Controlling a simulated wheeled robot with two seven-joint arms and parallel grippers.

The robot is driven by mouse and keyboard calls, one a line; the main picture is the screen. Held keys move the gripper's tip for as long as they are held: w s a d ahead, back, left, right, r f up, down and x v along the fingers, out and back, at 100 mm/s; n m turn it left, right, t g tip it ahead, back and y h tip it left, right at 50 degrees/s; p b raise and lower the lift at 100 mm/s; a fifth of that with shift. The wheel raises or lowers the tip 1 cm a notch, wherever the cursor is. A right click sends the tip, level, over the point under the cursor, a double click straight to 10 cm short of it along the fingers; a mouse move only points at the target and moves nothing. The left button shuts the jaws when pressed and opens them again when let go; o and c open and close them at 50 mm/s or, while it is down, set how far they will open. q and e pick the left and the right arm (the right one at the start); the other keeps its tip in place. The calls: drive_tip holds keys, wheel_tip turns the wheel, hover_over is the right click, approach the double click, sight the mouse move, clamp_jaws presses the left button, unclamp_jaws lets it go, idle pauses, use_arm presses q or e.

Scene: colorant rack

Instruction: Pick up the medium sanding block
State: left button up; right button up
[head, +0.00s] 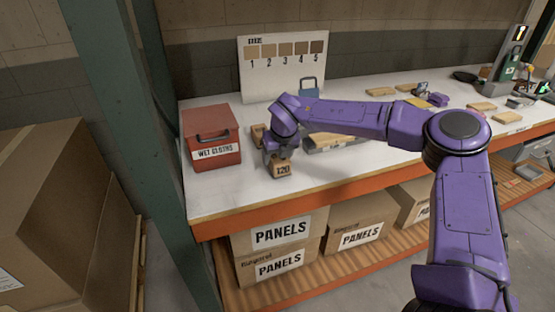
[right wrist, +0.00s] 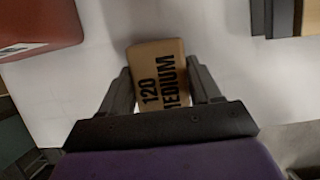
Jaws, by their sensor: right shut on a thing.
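The medium sanding block (head: 282,170) is a tan block marked 120 in the head view. In the right wrist view the block (right wrist: 157,75) shows the words "120 MEDIUM" and sits between both fingers. My right gripper (head: 279,158) points down over the white bench top and is shut on the block. In the right wrist view the fingers of my right gripper (right wrist: 160,90) press on its left and right sides. I cannot tell whether the block touches the bench top. My left gripper is not in view.
A red wet cloths box (head: 212,138) stands left of the block. Another tan block (head: 258,134) and a grey-edged tray (head: 335,143) lie behind my gripper. A numbered grade board (head: 283,80) stands at the back. A green post (head: 130,120) rises at the bench's left end.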

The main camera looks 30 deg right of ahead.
wheel_tip(320, 180, up, 27)
drive_tip(key=shift+r, duration=0.15)
